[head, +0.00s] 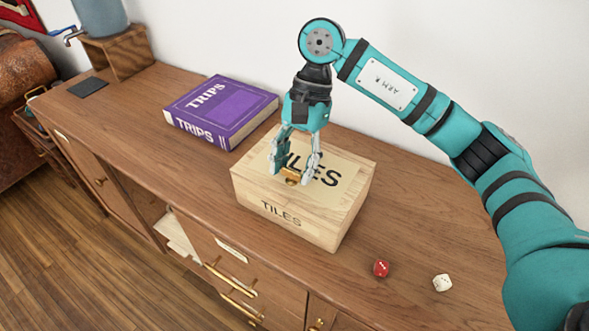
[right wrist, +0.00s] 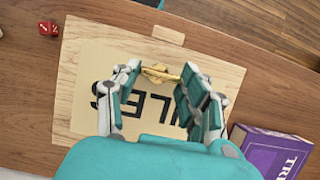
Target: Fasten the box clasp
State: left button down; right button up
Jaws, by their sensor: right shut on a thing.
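A pale wooden box (head: 335,216) marked TILES stands on the sideboard with its lid down. A small brass clasp (head: 292,174) is on top of the lid near the front edge. It also shows in the right wrist view (right wrist: 160,74), lying between the fingertips. My right gripper (head: 291,177) points down over the lid and is shut on the clasp. In the right wrist view, its two teal and grey fingers (right wrist: 162,70) stand either side of the brass piece. The fingers partly hide the clasp and the lettering. My left gripper is not in view.
A purple TRIPS book (head: 222,108) lies behind the box to the left. A red die (head: 381,268) and a white die (head: 442,283) lie to its right. The wooden sideboard (head: 140,125) has free room left of the box.

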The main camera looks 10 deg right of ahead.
dwell(0.5)
jog(key=o, duration=1.2)
jog(key=v, duration=1.2)
